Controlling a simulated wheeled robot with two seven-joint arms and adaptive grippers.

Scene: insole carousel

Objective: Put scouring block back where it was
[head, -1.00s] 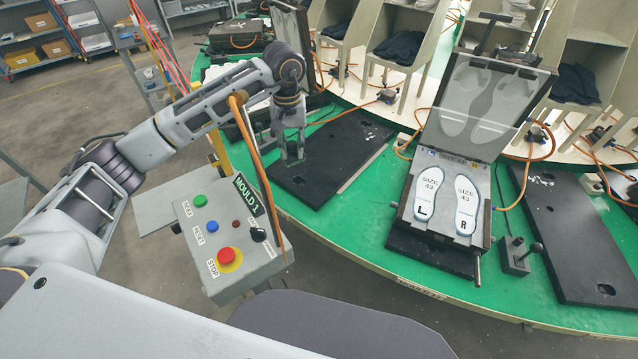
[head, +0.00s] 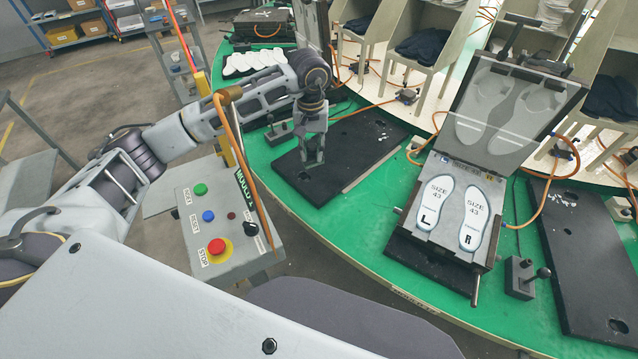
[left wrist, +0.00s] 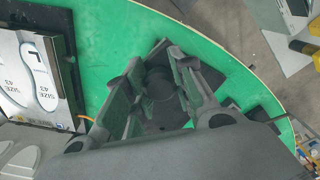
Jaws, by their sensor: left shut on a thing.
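My left gripper (head: 314,158) hangs fingers-down over the left end of a black plate (head: 360,140) on the green carousel. In the left wrist view its two fingers (left wrist: 158,90) are closed around a dark, rounded thing (left wrist: 158,84), low over the plate. This is probably the scouring block, but its outline is mostly hidden by the fingers. I cannot tell whether it touches the plate. My right gripper is out of view.
An open mould (head: 455,212) with two size 43 insoles stands right of the plate. The MOULD 1 control box (head: 225,215) is in front on the left. Pale insoles (head: 255,64) lie behind my arm.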

